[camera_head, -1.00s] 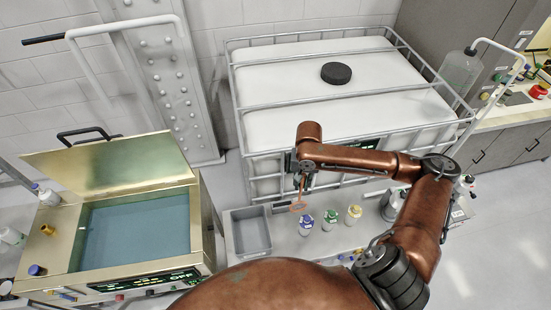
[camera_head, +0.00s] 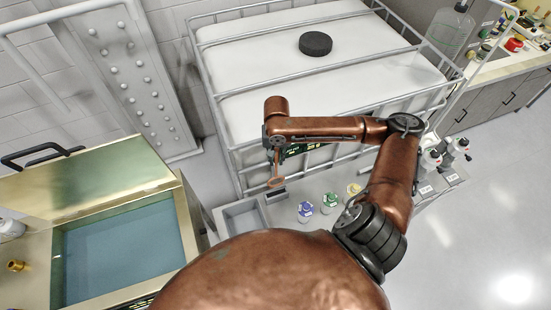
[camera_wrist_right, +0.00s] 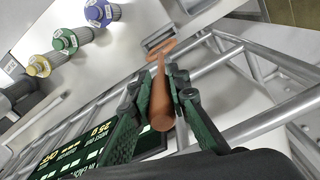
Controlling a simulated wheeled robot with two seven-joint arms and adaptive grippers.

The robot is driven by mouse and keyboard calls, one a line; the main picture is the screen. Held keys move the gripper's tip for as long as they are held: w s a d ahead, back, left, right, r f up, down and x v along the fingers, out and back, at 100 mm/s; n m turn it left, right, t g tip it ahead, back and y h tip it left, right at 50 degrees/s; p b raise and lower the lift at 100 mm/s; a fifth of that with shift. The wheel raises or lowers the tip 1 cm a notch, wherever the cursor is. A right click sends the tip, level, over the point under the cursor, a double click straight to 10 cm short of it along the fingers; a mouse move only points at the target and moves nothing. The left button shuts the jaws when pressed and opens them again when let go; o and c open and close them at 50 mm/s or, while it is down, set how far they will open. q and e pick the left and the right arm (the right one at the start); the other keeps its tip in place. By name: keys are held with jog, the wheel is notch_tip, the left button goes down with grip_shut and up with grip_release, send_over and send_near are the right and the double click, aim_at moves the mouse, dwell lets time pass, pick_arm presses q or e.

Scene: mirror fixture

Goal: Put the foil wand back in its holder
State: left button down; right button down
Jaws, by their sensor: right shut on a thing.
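My left gripper is out of view.
A grey tray (camera_head: 243,217) stands left of the wand. Bottles with blue (camera_head: 305,209), green (camera_head: 329,201) and yellow caps stand to its right. A caged white tank (camera_head: 300,80) and a lit display lie close behind. An open-lidded bath (camera_head: 120,255) is at left.

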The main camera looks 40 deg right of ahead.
aim_at(276, 169)
jog(key=shift+s+r, duration=0.1)
jog(key=shift+s, duration=0.05)
jog(key=shift+a+r+p, duration=0.1)
jog(key=shift+p, duration=0.8)
jog(key=shift+s+f+b, duration=0.1)
jog(key=shift+f+b, duration=0.25)
jog(key=shift+f, duration=0.6)
jog(key=shift+f+b, duration=0.5)
jog(key=shift+f, duration=1.6)
jog(key=shift+p, duration=0.8)
jog(key=shift+p, duration=0.6)
